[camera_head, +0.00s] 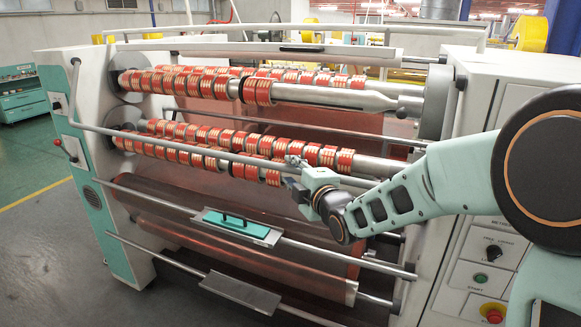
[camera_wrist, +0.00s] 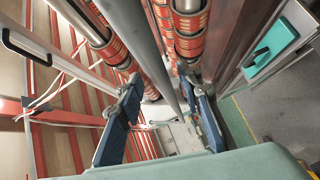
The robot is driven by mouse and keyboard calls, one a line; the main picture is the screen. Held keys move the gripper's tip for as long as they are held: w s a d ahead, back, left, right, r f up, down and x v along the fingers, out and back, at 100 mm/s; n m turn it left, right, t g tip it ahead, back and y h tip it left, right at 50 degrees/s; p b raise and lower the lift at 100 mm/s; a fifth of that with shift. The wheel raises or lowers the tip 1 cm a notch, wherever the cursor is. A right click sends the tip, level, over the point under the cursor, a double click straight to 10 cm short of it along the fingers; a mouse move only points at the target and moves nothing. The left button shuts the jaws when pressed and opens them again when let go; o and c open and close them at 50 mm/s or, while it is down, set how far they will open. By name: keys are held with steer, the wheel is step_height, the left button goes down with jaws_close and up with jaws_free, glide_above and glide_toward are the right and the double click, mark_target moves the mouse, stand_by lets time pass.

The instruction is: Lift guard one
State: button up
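A long grey guard bar (camera_head: 200,147) crosses the front of the lower row of red rolls and bends up at its left end. It also shows in the wrist view (camera_wrist: 148,55) as a thick grey tube. My gripper (camera_head: 298,166) is at this bar, right of the middle of the machine. In the wrist view my gripper (camera_wrist: 158,82) is open, with one finger on either side of the bar. I cannot tell whether the fingers touch it. A second bar (camera_head: 250,37) runs along the top of the machine. Which bar is guard one is not marked.
Red rolls sit on an upper spindle (camera_head: 350,98) and a lower spindle (camera_head: 375,167) close behind the bar. The control panel (camera_head: 487,251) stands at the right. Open floor (camera_head: 35,190) lies left.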

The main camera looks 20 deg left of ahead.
steer(key=shift+x, duration=1.3)
jaws_close()
